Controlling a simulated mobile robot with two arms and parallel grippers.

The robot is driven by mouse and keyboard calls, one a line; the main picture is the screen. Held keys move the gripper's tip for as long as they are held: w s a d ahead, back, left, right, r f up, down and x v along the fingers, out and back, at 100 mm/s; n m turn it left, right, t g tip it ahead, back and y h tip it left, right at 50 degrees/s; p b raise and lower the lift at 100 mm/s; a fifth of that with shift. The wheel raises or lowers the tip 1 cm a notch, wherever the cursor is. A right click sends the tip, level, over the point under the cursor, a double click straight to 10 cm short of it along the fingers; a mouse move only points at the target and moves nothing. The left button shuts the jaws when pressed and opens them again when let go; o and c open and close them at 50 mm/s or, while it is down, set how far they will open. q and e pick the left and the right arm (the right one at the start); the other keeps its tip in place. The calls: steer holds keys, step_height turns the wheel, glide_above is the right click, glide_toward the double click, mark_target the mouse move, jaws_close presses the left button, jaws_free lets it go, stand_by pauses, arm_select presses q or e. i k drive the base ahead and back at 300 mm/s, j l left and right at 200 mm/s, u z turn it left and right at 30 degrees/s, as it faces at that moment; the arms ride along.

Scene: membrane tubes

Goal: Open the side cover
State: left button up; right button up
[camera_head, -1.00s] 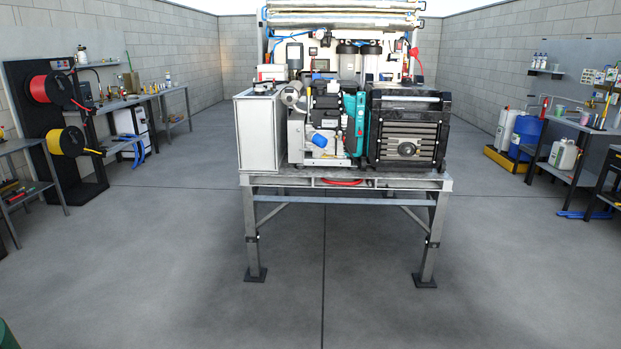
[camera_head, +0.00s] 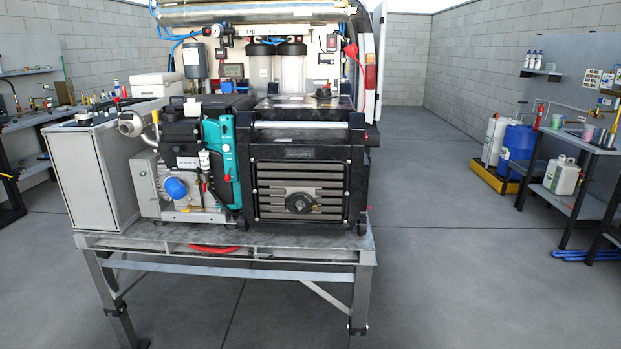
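The machine stands on a metal table (camera_head: 230,250) left of centre. Its black housing (camera_head: 357,190) has a slatted front panel (camera_head: 300,186) with a round knob-like part (camera_head: 301,203) low in the middle. A silver bar runs across the top of this panel. I cannot tell which part is the side cover. A light grey box (camera_head: 82,182) stands at the machine's left end, apparently closed. A teal part (camera_head: 222,160) and a blue cap (camera_head: 175,188) sit between the box and the black housing. Neither of my grippers is in view.
Behind the table is a vehicle's open rear with silver tubes (camera_head: 250,12) above. A bench (camera_head: 30,115) lies at the left. At the right are a blue drum (camera_head: 522,143), a white jug (camera_head: 563,176) and a shelf table (camera_head: 590,140). The floor (camera_head: 440,260) right of the metal table is clear.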

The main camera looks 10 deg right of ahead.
mark_target(367, 165)
steer(key=i+l, duration=0.15)
steer(key=l, duration=0.2)
steer(key=i+l, duration=0.1)
steer(key=l, duration=0.3)
steer(key=i+l, duration=0.15)
steer(key=l, duration=0.2)
steer(key=i+l, duration=0.15)
steer(key=l, duration=0.2)
steer(key=i+l, duration=0.1)
steer(key=l, duration=0.25)
steer(key=i+l, duration=0.15)
steer(key=l, duration=0.25)
